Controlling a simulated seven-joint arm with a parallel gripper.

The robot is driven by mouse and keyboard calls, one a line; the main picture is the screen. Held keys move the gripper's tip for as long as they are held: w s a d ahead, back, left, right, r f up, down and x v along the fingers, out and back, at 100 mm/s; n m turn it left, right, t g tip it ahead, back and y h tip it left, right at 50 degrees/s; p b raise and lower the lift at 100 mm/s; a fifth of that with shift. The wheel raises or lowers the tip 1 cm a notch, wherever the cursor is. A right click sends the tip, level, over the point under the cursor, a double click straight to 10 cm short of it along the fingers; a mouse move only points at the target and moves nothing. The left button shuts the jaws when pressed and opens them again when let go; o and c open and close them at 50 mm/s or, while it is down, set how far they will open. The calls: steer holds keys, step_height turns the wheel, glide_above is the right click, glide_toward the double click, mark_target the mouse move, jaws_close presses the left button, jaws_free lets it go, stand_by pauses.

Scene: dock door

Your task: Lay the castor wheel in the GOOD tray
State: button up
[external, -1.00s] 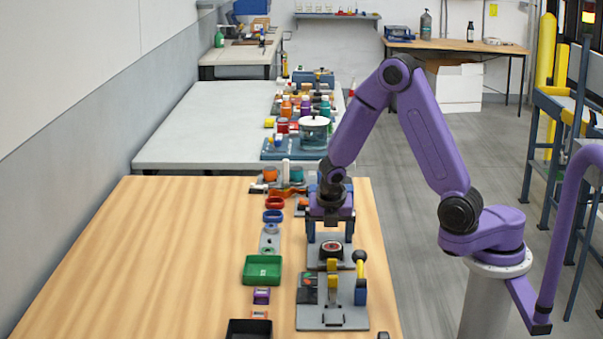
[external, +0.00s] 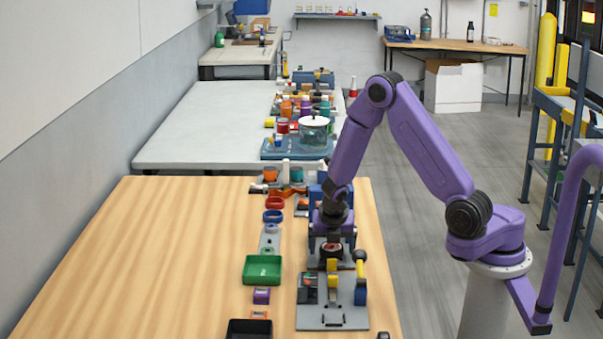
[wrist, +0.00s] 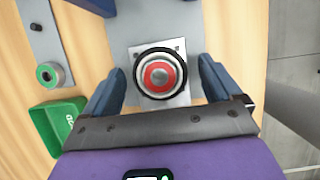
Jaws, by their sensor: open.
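The castor wheel (external: 331,251), round with a black tyre and red centre, sits on a grey plate below my gripper (external: 332,240). In the wrist view the wheel (wrist: 160,75) shows between the two blue fingers of my gripper (wrist: 161,68), with a gap on each side. The gripper is open and holds nothing. The GOOD tray is the green tray (external: 263,270), on the wooden table left of the gripper.
A black tray (external: 249,329) stands at the table's front, with a small purple item (external: 261,296) behind it. A grey fixture with a yellow-and-black handle (external: 360,268) stands just in front of the wheel. The left of the wooden table (external: 150,260) is clear.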

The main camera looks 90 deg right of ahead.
steer(key=c, duration=1.3)
steer(key=shift+o, duration=0.2)
steer(key=shift+r, duration=0.1)
steer(key=shift+r, duration=0.65)
steer(key=s+a+r, duration=0.6)
steer(key=s+r, duration=0.5)
steer(key=s, duration=0.1)
steer(key=shift+s+a+r, duration=0.2)
steer(key=shift+r, duration=0.1)
